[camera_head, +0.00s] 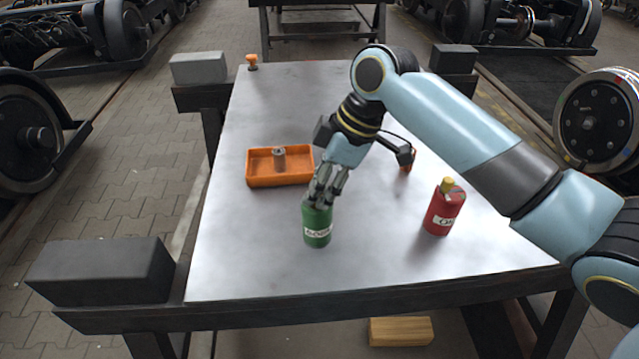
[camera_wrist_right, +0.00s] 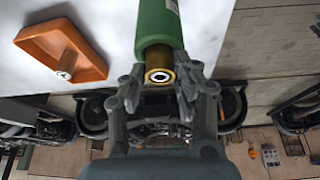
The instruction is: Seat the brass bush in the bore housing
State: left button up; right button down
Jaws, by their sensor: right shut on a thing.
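My right gripper (camera_head: 322,200) is shut at the top of an upright green can (camera_head: 317,228) with a white label. In the right wrist view the fingers (camera_wrist_right: 160,88) close around a brass-coloured round piece (camera_wrist_right: 152,76) at the can's end. It has a dark ring and a pale centre. I cannot tell whether it is the brass bush or part of the can. My left gripper is not in view.
A red can (camera_head: 440,212) with a yellow top stands right of the green can. An orange knob (camera_head: 252,62) stands at the far left corner. The grey tabletop (camera_head: 248,255) is clear at front left.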

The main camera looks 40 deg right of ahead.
jog(key=c, duration=1)
grip_release()
jog(key=shift+f, duration=0.1)
jog(key=v, duration=1.2)
jog(key=shift+d, duration=0.1)
